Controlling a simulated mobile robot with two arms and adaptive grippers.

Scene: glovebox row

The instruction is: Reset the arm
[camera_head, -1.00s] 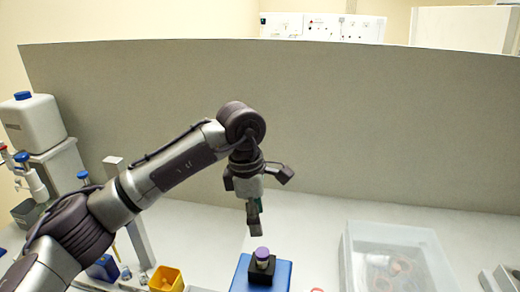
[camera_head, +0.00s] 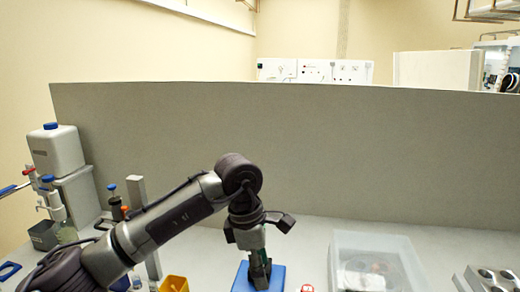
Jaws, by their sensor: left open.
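My left arm comes in from the lower left and bends down at the wrist. Its left gripper (camera_head: 259,270) points down, with its jaws open, in front of or over the blue pad (camera_head: 278,278) on the bench. The gripper covers the middle of the pad, so the purple-capped vial and its black holder cannot be made out behind it. I cannot tell whether the fingers touch anything there. My right gripper is not in view.
A clear plastic bin (camera_head: 336,262) stands right of the pad, with a metal block (camera_head: 488,278) farther right. A yellow container (camera_head: 174,284) and a white bottle (camera_head: 54,150) are left. A grey panel (camera_head: 350,150) closes off the back.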

